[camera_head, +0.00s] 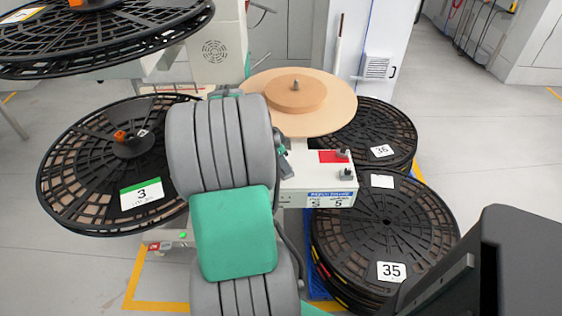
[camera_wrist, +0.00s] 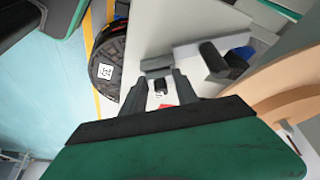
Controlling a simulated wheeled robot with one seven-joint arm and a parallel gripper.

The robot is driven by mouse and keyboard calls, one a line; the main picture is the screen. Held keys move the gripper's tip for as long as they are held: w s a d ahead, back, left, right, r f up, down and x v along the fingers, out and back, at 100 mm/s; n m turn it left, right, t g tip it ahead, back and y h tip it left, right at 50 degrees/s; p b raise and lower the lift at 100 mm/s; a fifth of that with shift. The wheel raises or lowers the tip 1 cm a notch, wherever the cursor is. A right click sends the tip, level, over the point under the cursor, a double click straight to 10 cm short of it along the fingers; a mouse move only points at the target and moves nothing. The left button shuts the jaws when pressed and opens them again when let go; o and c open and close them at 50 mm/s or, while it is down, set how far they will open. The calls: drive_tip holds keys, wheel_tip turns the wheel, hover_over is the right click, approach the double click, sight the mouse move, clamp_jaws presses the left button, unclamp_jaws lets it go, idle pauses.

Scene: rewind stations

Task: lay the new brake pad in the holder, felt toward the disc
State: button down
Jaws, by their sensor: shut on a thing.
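In the wrist view my gripper (camera_wrist: 158,74) is shut on a small grey block at its fingertips, which I take to be the brake pad (camera_wrist: 156,64). Which side has felt cannot be made out. A grey bracket-like part with a dark block, perhaps the holder (camera_wrist: 208,52), lies just right of the fingertips, apart from the pad. The tan disc (camera_wrist: 285,100) is at the right. In the head view the disc (camera_head: 335,108) lies behind my arm, which hides the gripper and pad.
A white machine panel (camera_head: 310,187) with black knobs and a red patch is right of my arm. Black reels stand at left (camera_head: 75,180) and right (camera_head: 430,225), with another overhead at upper left (camera_head: 100,38). Clear floor lies at the far right.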

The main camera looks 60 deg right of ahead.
drive_tip(key=shift+f, duration=0.35)
drive_tip(key=c, duration=0.9)
unclamp_jaws()
drive_tip(key=shift+c, duration=0.2)
drive_tip(key=p+v, duration=0.2)
drive_tip(key=v, duration=1.1)
drive_tip(key=w+a+f+n+t, duration=0.1)
drive_tip(key=w+a+n, duration=0.35)
drive_tip(key=a, duration=0.25)
drive_tip(key=w+a+n+t+y, duration=0.1)
drive_tip(key=w+a+n+t, duration=0.15)
drive_tip(key=a+n, duration=0.35)
drive_tip(key=w+a+f+n, duration=0.1)
drive_tip(key=w+a+n, duration=0.3)
drive_tip(key=a, duration=0.5)
drive_tip(key=s+a+f+n+y, duration=0.1)
drive_tip(key=a+n, duration=0.4)
drive_tip(key=a, duration=0.3)
drive_tip(key=s+a+f+n+t+y, duration=0.1)
drive_tip(key=s+a+f+n, duration=0.1)
drive_tip(key=a+n, duration=0.3)
drive_tip(key=a, duration=0.3)
drive_tip(key=shift+a+y, duration=0.35)
drive_tip(key=shift+y, duration=0.05)
